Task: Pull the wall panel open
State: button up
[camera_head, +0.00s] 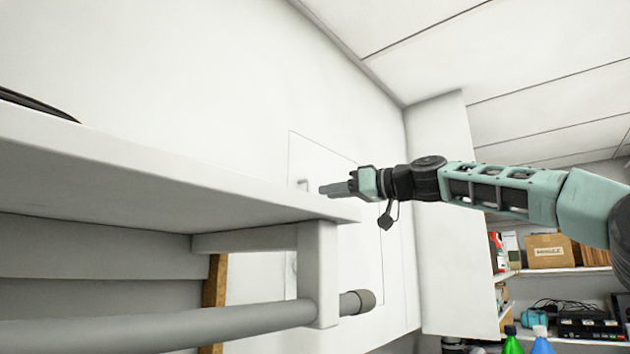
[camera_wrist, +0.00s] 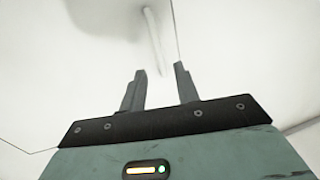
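The wall panel (camera_head: 325,160) is a white, closed-looking rectangle outlined by thin seams in the white wall, partly hidden behind the shelf and my gripper. Its small bar handle (camera_head: 303,184) is near the panel's left edge. My gripper (camera_head: 322,190) points left, its fingertips just right of the handle in the head view. In the wrist view, the handle (camera_wrist: 153,35) is a pale bar ahead of the fingertips, beside a thin seam. My gripper (camera_wrist: 160,70) shows its two fingers apart with nothing between them.
A white shelf (camera_head: 150,180) with a grey rail (camera_head: 200,325) below fills the left foreground and covers the panel's lower left part. A white wall section (camera_head: 440,220) juts out right of the panel. Shelves with a cardboard box (camera_head: 548,251) and bottles are at lower right.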

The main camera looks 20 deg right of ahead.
jog(key=shift+p+x, duration=1.25)
jog(key=shift+x, duration=1.45)
grip_shut()
